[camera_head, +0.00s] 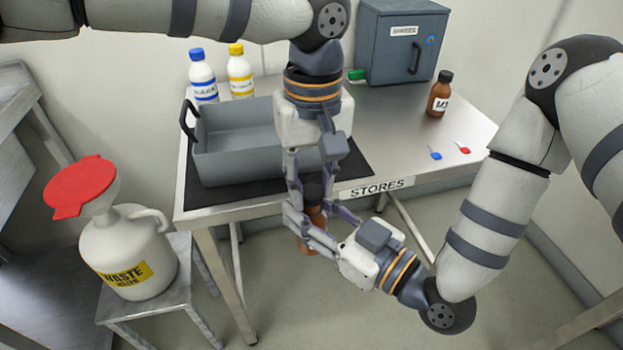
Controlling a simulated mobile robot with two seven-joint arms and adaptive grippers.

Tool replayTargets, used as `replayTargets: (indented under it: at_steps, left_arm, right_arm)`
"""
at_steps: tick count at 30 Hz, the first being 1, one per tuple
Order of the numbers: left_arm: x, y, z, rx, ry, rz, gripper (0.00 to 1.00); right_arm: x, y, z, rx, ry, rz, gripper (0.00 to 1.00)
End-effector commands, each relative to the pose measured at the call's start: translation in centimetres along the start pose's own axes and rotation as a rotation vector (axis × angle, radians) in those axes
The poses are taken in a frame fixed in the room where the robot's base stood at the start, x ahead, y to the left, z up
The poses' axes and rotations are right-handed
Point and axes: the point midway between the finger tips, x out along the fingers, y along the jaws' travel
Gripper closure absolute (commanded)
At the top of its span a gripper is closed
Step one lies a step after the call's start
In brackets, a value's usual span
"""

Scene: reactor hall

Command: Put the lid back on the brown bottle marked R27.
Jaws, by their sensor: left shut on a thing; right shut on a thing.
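A brown bottle (309,243) with a dark lid (313,190) at its top is in front of the table's front edge, off the table. My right gripper (311,222) comes from the lower right and is shut on the bottle. My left gripper (311,188) points down from above and is shut on the dark lid. Fingers cover much of the bottle, so I cannot read its label or tell whether the lid is seated. A second brown bottle (440,94) with a black lid and white label stands at the table's right back.
A grey bin (232,145) sits on a black mat (203,196) on the STORES table. Blue-capped (203,78) and yellow-capped bottles (240,73) and a grey cabinet (401,45) stand behind. Blue (435,153) and red (463,147) tags lie right. A waste jug (125,245) stands left.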

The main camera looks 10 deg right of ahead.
Motion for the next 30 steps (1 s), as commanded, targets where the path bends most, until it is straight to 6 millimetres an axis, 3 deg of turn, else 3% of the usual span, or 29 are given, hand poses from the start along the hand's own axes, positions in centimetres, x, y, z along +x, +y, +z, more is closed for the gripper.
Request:
replayTargets:
  at_steps: [30]
  left_arm:
    - [1.9,-0.1,0.0,0.002,-0.001,-0.005,0.83]
  right_arm:
    - [0.2,-0.1,-0.6,0.003,0.017,-0.003,1.0]
